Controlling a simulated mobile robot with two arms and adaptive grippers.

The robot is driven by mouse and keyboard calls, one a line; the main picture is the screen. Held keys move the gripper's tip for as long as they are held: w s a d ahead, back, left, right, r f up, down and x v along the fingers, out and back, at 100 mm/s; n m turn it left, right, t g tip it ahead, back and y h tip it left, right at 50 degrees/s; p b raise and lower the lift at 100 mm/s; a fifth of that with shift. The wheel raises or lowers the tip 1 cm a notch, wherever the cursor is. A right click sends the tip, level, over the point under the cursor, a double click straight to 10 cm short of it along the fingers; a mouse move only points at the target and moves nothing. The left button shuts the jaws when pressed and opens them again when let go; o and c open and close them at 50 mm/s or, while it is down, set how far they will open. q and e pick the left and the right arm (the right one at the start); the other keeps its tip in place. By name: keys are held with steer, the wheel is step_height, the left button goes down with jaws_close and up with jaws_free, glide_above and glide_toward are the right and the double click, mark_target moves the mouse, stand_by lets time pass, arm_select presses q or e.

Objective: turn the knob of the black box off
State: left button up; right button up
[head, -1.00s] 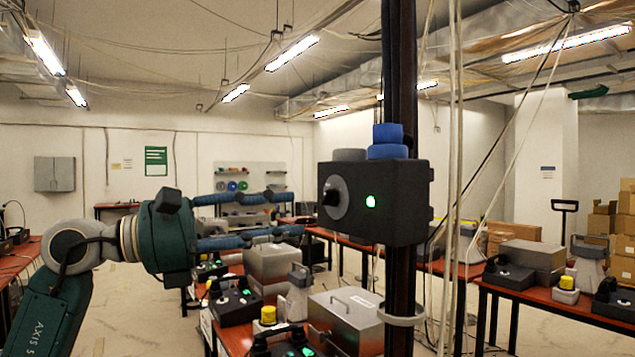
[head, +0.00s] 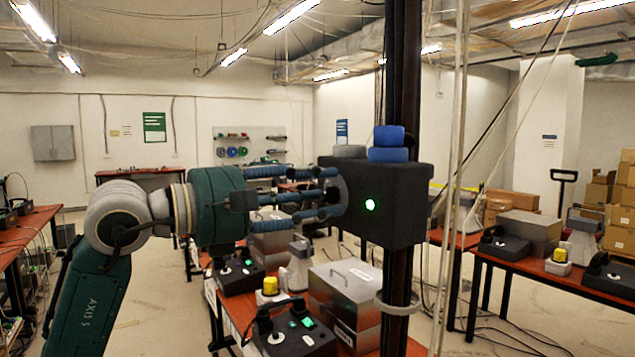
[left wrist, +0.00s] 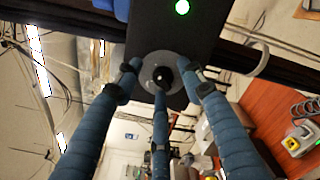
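The black box (head: 405,215) is fixed to a dark upright post, with a green light (head: 370,205) lit on it. It also shows in the left wrist view (left wrist: 165,30), where its black knob (left wrist: 162,75) sits at the middle of a round grey disc (left wrist: 148,62). My left gripper (head: 335,192) has its blue fingers stretched toward the box's left face. In the left wrist view its fingers are spread around the knob, with gaps visible at the sides; contact cannot be told. In the head view the fingers hide the knob. My right gripper is not in view.
Two blue blocks (head: 388,145) sit on top of the box. White cables (head: 460,150) hang right of the post. Below is a red table (head: 235,308) with metal cases (head: 345,285) and black devices. Another laden table (head: 590,280) stands at the right.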

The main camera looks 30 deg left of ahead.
arm_select(q)
steer(key=shift+w, duration=0.1)
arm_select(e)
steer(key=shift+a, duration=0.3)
arm_select(q)
steer(key=c, duration=0.6)
steer(key=shift+a+f, duration=0.1)
jaws_close()
